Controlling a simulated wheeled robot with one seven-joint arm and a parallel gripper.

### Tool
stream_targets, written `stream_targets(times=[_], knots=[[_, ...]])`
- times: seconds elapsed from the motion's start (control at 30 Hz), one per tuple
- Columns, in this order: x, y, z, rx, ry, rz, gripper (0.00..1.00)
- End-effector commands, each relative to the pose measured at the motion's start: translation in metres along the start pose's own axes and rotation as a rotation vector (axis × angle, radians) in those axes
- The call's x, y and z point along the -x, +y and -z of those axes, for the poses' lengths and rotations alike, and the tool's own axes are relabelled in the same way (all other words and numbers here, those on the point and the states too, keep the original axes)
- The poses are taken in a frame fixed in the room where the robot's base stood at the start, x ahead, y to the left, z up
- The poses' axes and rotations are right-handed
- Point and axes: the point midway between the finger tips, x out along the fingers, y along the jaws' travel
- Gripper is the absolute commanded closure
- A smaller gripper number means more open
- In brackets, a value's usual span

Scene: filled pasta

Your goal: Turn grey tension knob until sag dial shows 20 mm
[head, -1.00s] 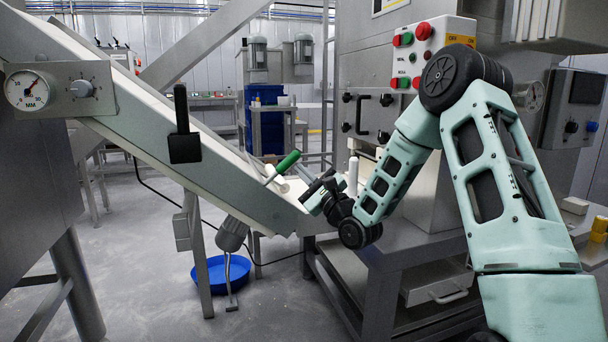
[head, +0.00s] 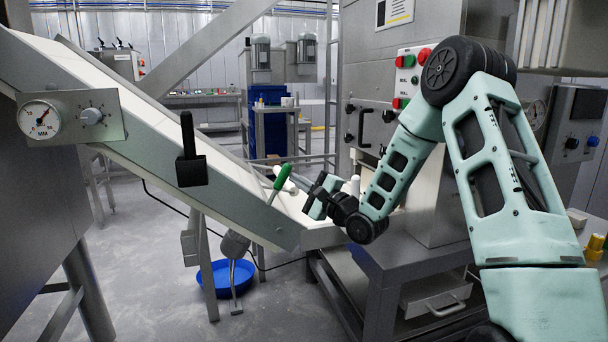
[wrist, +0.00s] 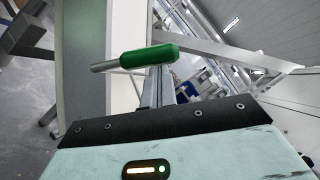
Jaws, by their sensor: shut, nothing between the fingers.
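The sag dial (head: 40,119), a round white gauge marked MM, is on a grey plate at the left of the head view. Its needle points upward, slightly right; the exact reading is too small to tell. The grey tension knob (head: 91,116) is beside it on the same plate, with nothing touching it. My gripper (head: 294,180) is shut and empty at the conveyor's lower end, far right of the knob. A green-handled lever (head: 282,178) is close to its fingertips, and its handle also shows in the wrist view (wrist: 150,56). Contact cannot be told.
The sloping conveyor (head: 230,190) lies between my gripper and the dial plate. A black handle (head: 189,155) stands up from its side. A blue basin (head: 225,276) is on the floor below. A machine with a red and green button panel (head: 408,77) is behind my arm.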

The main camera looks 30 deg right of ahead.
Motion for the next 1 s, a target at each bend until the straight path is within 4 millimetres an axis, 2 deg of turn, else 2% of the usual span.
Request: stream_targets(times=[0.03, 0.4, 1.0], knots=[[-0.006, -0.01, -0.009, 0.034, -0.006, -0.022, 1.0], [-0.019, -0.011, -0.029, 0.246, -0.008, -0.165, 1.0], [-0.023, -0.007, -0.035, 0.338, -0.006, -0.226, 1.0]])
